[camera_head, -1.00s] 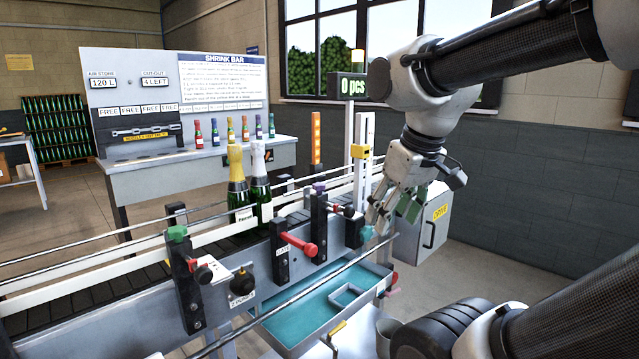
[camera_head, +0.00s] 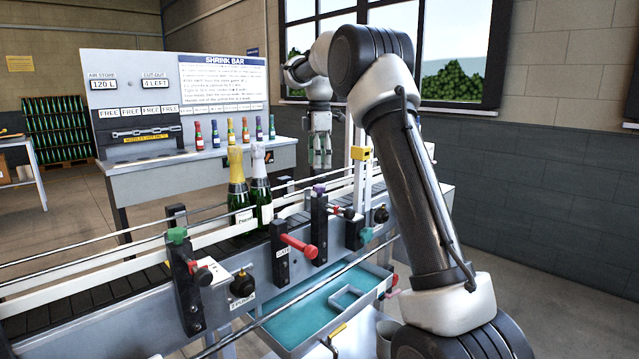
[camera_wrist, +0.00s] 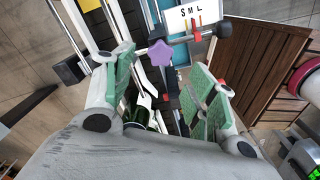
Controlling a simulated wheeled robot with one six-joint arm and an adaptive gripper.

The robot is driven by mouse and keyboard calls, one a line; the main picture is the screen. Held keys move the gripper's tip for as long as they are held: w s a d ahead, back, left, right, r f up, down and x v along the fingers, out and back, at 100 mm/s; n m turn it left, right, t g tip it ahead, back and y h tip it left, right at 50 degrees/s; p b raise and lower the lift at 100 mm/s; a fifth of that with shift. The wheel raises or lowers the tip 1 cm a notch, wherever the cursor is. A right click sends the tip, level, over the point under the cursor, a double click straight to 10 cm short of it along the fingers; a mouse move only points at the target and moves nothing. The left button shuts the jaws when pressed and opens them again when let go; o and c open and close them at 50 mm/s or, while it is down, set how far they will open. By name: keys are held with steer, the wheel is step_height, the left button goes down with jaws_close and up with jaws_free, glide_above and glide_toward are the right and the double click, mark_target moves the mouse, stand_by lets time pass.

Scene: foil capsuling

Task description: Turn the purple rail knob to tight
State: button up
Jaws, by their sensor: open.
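The purple rail knob (camera_head: 319,189) sits on top of a dark post on the near side of the conveyor. In the wrist view the knob (camera_wrist: 160,53) is star-shaped and shows between the fingers, towards their tips. My gripper (camera_head: 319,160) points down, above and apart from the knob. In the wrist view my gripper (camera_wrist: 163,75) is open, with green pads on both fingers and nothing held.
Two bottles (camera_head: 238,192) stand on the conveyor left of the knob. A green knob (camera_head: 177,234) and a red handle (camera_head: 298,246) are nearby. A white S M L plate (camera_wrist: 190,18) is beyond the knob. A teal tray (camera_head: 300,315) hangs below.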

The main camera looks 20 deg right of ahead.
mark_target(320, 186)
step_height(320, 186, down, 7)
steer(key=shift+f, duration=0.2)
steer(key=c, duration=1)
